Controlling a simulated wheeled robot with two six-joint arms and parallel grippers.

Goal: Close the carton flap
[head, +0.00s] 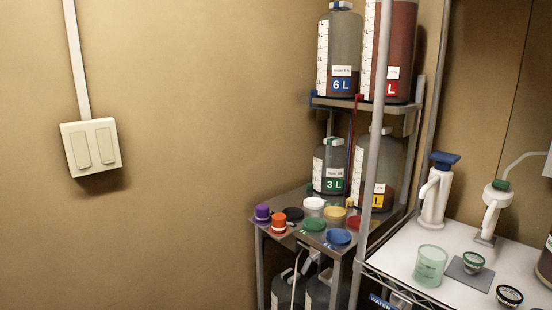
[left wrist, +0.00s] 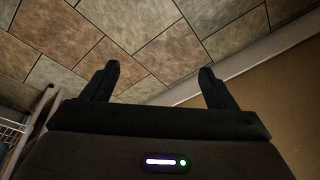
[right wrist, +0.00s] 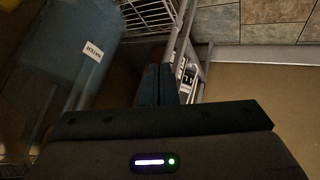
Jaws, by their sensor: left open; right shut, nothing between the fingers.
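No carton or flap can be made out in any view. My left gripper (left wrist: 160,69) is open and empty above a tiled floor in the left wrist view. My right gripper (right wrist: 158,68) is shut with nothing between its fingers, near a shelf frame and a blue-grey container in the right wrist view. Neither gripper shows in the head view.
A metal rack (head: 375,120) holds labelled bottles, and several coloured caps lie on its lower shelf. A white shelf (head: 400,262) at right carries pumps and cups. A blue-grey container (right wrist: 60,85) has a water label. The tiled floor (left wrist: 150,35) looks clear.

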